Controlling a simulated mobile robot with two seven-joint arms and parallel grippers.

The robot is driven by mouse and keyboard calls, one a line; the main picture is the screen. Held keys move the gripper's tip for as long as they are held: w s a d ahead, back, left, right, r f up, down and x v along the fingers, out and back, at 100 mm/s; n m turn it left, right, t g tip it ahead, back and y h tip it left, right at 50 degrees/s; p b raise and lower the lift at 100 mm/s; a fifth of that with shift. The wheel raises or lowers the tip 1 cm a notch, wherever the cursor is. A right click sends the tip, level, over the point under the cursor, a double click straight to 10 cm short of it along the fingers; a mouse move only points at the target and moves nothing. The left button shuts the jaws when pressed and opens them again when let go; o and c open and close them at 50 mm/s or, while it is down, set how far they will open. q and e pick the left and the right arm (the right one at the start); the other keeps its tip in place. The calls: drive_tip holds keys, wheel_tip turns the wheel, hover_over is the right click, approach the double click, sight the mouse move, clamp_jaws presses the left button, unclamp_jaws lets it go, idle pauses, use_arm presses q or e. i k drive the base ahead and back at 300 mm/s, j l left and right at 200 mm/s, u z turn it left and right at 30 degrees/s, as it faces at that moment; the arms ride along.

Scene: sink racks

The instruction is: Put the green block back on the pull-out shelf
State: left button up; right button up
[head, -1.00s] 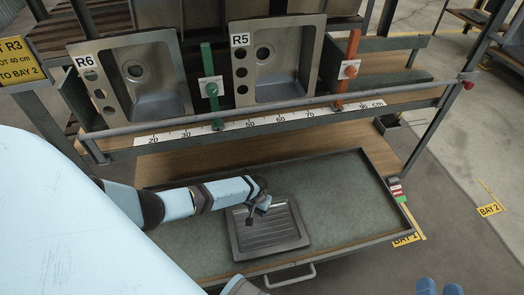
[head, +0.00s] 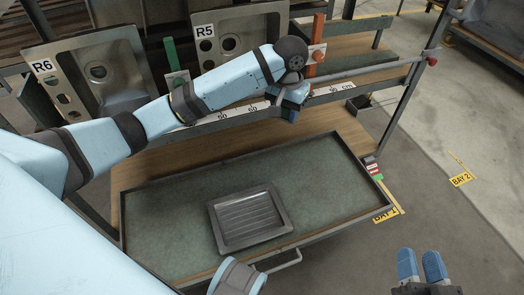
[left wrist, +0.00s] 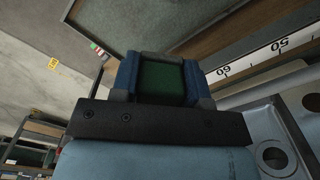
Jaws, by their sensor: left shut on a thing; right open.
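My left gripper (head: 291,100) is up at the ruler rail, in front of the orange post. In the left wrist view, its two blue fingers (left wrist: 161,80) are shut on a dark green block (left wrist: 161,78). My right gripper (head: 422,266) is open and empty at bottom right, beside the shelf.
Sinks R6 (head: 95,75) and R5 (head: 228,40) stand behind the rail. A green post (head: 175,62) and an orange post (head: 317,45) rise there. Green shelf surface is free left and right of the tray.

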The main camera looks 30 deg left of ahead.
sight(320, 204)
drive_tip(key=i+l, duration=0.2)
drive_tip(key=l, duration=0.15)
drive_tip(key=i+l, duration=0.15)
drive_tip(key=l, duration=0.2)
drive_tip(key=i+l, duration=0.6)
drive_tip(key=i, duration=0.05)
